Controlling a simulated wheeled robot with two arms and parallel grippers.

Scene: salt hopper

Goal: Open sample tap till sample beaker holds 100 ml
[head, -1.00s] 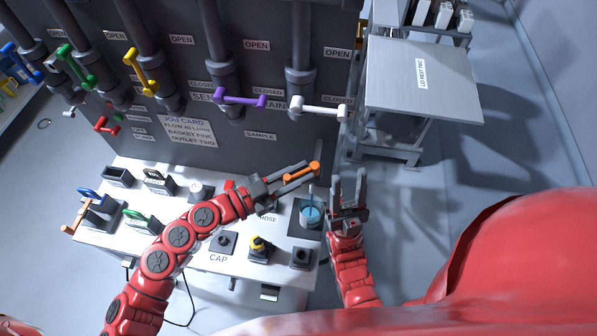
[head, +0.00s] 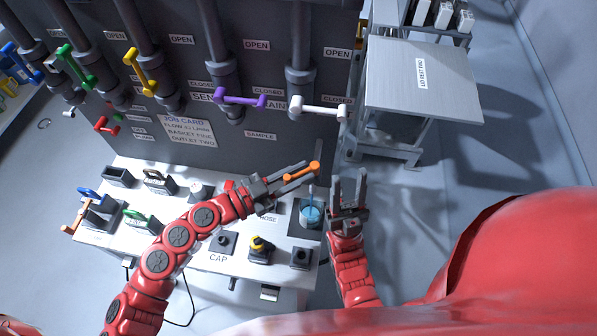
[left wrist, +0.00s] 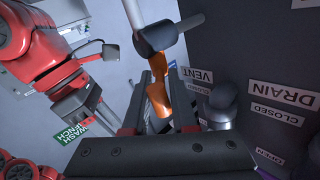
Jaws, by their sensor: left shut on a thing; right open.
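The sample tap's orange handle (head: 302,172) is between the fingers of my left gripper (head: 296,174), which is shut on it. In the left wrist view the orange handle (left wrist: 158,98) stands between the two dark fingers, below a grey pipe fitting. The sample beaker (head: 310,215) stands on a dark square pad at the table's right end, below the tap. It holds blue liquid, and a thin bluish streak shows above it. Its level marks are too small to read. My right gripper (head: 348,190) is open and empty, just right of the beaker.
A purple handle (head: 240,100) and a white handle (head: 318,108) are on the dark panel above. A yellow-topped item (head: 260,245) and a black cap block (head: 222,242) stand on the white table. A metal side table (head: 420,85) is at right.

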